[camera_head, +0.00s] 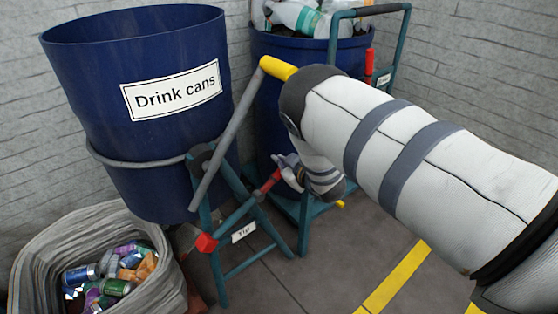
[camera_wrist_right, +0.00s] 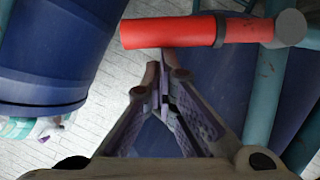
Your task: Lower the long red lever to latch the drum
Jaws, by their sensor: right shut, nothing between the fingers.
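The blue drum (camera_head: 75,85) labelled "Drink cans" hangs tilted in a teal frame (camera_head: 238,190) at the left of the head view. A red lever grip (camera_head: 268,183) shows low on the frame's right side, with a red block (camera_head: 206,242) lower left. My right gripper (camera_head: 284,170) is shut and empty, close beside the red grip. In the wrist view the red grip (camera_wrist_right: 160,32) lies across the top, just beyond the closed fingertips (camera_wrist_right: 165,72). Whether they touch is unclear. My left gripper is not in view.
A long grey bar with a yellow end (camera_head: 277,67) rises beside the drum. A grey bin (camera_head: 45,235) of cans stands below left. A second blue drum (camera_head: 268,100) with bottles stands behind. Yellow floor marking (camera_head: 397,277) lies right, on open floor.

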